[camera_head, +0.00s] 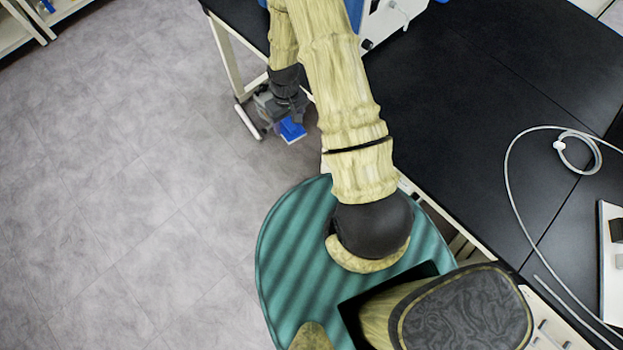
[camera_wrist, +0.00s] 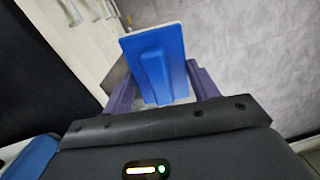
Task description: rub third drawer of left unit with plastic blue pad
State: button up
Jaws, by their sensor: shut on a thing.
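The plastic blue pad (camera_wrist: 158,62) is a flat blue plate with a raised ridge and a pale edge. My gripper (camera_wrist: 155,95) is shut on it, with purple fingers on either side of the ridge. In the head view my gripper (camera_head: 288,122) hangs low beside the dark bench, and the pad (camera_head: 292,131) shows below it. In the wrist view, white drawer fronts with handles (camera_wrist: 84,12) stand at the upper left, apart from the pad. I cannot tell which drawer or unit these are.
A black-topped bench (camera_head: 450,100) fills the right side, with a pale hose (camera_head: 510,185) lying on it. A white bench leg (camera_head: 228,62) stands close to my gripper. The grey floor (camera_head: 120,180) on the left is clear.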

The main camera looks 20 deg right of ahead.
jog(key=s+d+f+n+g+h+b, duration=0.25)
jog(key=f+n+b, duration=0.25)
jog(key=f+b, duration=0.7)
jog(key=s+d+f+n+g+h+b, duration=0.1)
jog(key=d+f+n+g+h+b, duration=0.15)
jog(key=f+n+b, duration=0.65)
jog(key=s+d+f+n+g+h+b, duration=0.1)
jog(key=s+d+f+n+h+b, duration=0.15)
jog(key=f+b, duration=1.25)
jog(key=w+f+n+t+h+b, duration=0.3)
jog(key=f+n+t+b, duration=0.1)
jog(key=f+b, duration=0.4)
jog(key=w+d+f+n+t+h+b, duration=0.1)
jog(key=w+f+n+t+h+b, duration=0.2)
jog(key=f+b, duration=0.4)
jog(key=w+f+n+t+h+b, duration=0.4)
jog(key=f+b, duration=0.4)
jog(key=b, duration=0.7)
jog(key=shift+d+f+n+t, duration=0.4)
jog(key=shift+n+t, duration=0.15)
jog(key=shift+t, duration=0.45)
jog(key=shift+w+d, duration=0.15)
jog(key=b+x, duration=0.3)
jog(key=x, duration=0.2)
jog(key=shift+w+d, duration=0.1)
jog(key=shift+d, duration=0.25)
